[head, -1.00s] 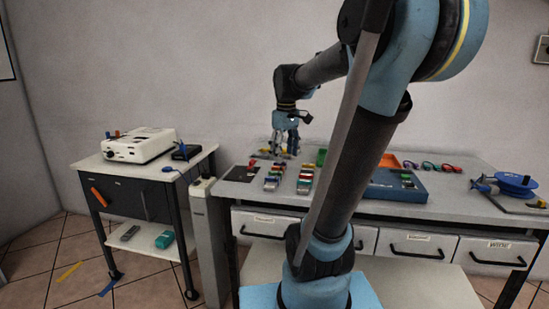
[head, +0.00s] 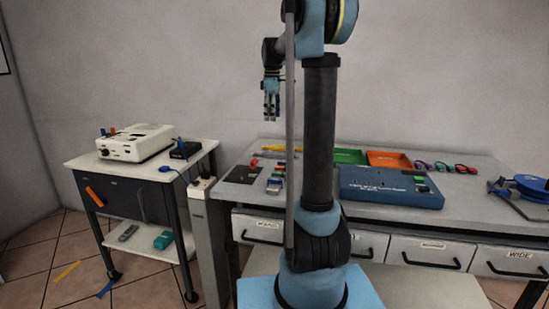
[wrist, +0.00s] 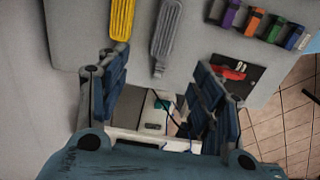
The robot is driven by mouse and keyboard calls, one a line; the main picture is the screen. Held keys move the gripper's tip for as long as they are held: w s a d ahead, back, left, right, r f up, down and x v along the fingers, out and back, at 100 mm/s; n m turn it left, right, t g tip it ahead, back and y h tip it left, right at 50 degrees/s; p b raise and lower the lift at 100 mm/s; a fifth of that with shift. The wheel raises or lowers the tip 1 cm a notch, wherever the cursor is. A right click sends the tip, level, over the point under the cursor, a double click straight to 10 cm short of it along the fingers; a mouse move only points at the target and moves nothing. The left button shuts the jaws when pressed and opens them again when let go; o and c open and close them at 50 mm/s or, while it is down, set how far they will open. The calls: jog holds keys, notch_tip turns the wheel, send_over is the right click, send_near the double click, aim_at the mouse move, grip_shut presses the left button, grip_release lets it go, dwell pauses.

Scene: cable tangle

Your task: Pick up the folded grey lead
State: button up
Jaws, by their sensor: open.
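The folded grey lead (wrist: 166,32) lies on the grey bench top in the wrist view, at top centre, its narrow end pointing down the picture. A folded yellow lead (wrist: 122,18) lies beside it on the left, apart from it. My gripper (wrist: 158,92) is open and empty, its fingers spread wide at left and right below the leads. In the head view my gripper (head: 271,106) hangs fingers down, well above the bench. I cannot make out the grey lead there, where my arm hides part of the bench.
A dark mat (wrist: 232,72) with a red item and several coloured connectors (wrist: 254,21) lie right of the leads. In the head view, a blue case (head: 390,187), green and orange trays (head: 390,159) and a blue reel (head: 530,187) stand on the bench. A white trolley (head: 85,160) stands left.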

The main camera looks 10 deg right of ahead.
send_over(272, 153)
jog(key=f, duration=0.7)
jog(key=w+f, duration=0.1)
jog(key=f, duration=0.3)
jog(key=shift+d+f, duration=0.2)
jog(key=shift+d, duration=0.1)
jog(key=shift+s+a+f, duration=0.15)
jog(key=shift+f, duration=1.25)
jog(key=shift+s+a+f, duration=0.1)
jog(key=shift+s+f, duration=0.05)
jog(key=shift+f, duration=1.2)
jog(key=c, duration=1.2)
